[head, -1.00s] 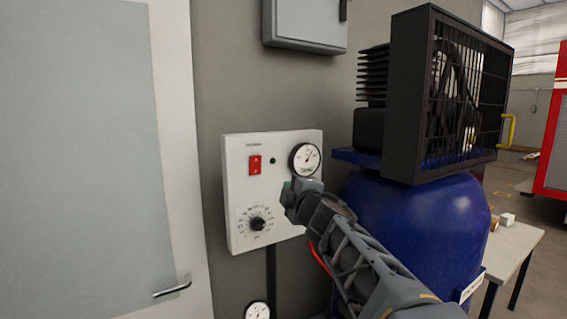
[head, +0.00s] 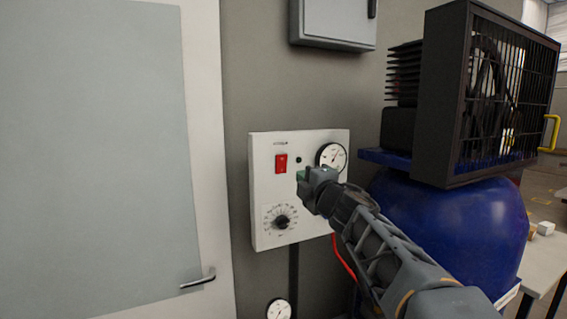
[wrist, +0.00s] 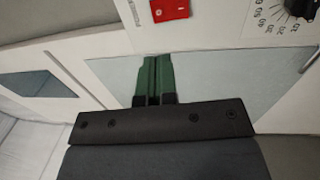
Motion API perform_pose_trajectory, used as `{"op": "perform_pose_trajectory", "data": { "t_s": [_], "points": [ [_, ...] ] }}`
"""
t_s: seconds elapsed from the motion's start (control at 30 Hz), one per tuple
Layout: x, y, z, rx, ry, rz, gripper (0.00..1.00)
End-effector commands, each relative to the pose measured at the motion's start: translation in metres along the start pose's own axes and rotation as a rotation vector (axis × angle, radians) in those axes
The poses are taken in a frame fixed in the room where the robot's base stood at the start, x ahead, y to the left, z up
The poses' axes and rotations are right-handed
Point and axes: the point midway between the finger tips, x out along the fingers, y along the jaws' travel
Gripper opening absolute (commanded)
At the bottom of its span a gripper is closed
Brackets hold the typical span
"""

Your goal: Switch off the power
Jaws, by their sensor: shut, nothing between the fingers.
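A white control box (head: 262,205) on the wall carries a red rocker switch (head: 281,164) at its upper left. Beside the switch is a small indicator (head: 299,160) that looks dark. A black knob (head: 282,222) with a printed scale sits below. My gripper (head: 301,178) is in front of the box, just right of and below the switch; I cannot tell whether it touches the box. In the wrist view the green fingers (wrist: 154,65) are shut together with nothing between them. The red switch (wrist: 170,9) is at the top edge, partly cut off, ahead of the fingertips.
A round gauge (head: 331,158) is on the box's right side, near my wrist. A blue compressor tank (head: 440,220) with a black fan guard (head: 440,95) stands at the right. A grey cabinet (head: 335,24) hangs above. A door (head: 95,150) is at the left.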

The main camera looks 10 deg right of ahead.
Motion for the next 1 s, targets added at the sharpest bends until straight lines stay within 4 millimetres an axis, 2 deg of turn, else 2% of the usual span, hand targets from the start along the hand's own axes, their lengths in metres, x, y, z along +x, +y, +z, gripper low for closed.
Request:
{"op": "perform_pose_trajectory", "data": {
  "t_s": [0.2, 0.5, 0.7, 1.0],
  "points": [
    [0.044, 0.001, 0.000, 0.002, 0.001, -0.003, 0.00],
    [0.091, 0.001, 0.000, 0.001, 0.000, -0.002, 0.00],
    [0.108, 0.001, 0.000, 0.001, -0.001, -0.001, 0.00],
    [0.113, 0.000, 0.000, 0.000, -0.001, 0.000, 0.00]
  ]
}}
